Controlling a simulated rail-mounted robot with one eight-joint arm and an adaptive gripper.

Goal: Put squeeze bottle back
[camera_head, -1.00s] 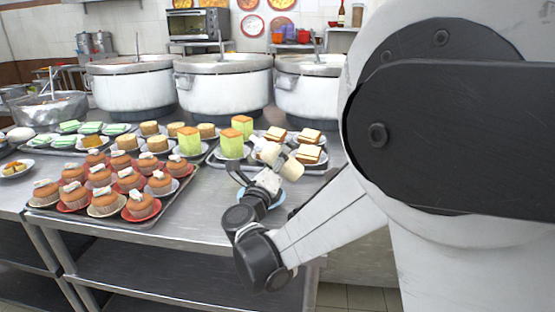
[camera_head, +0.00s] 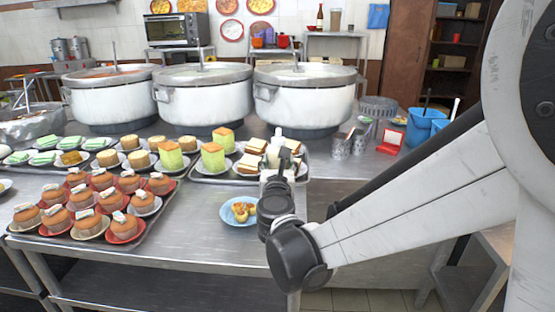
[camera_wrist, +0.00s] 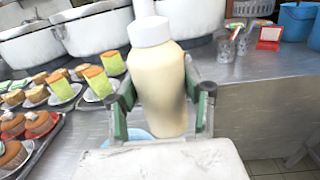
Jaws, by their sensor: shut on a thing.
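The squeeze bottle (camera_wrist: 162,90) is cream-coloured with a white cap and nozzle. In the wrist view it stands upright between the fingers of my gripper (camera_wrist: 163,108), which is shut on it. In the head view my gripper (camera_head: 277,180) is in front of the sandwich tray, and only the bottle's white top (camera_head: 278,140) shows above it. My wrist hides most of the bottle there. I cannot tell whether the bottle's base touches the table.
Three large white pots (camera_head: 203,97) line the back of the steel table (camera_head: 190,225). Trays of cupcakes (camera_head: 110,230) and cakes fill the left. A blue plate of tarts (camera_head: 226,212) is left of my wrist.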

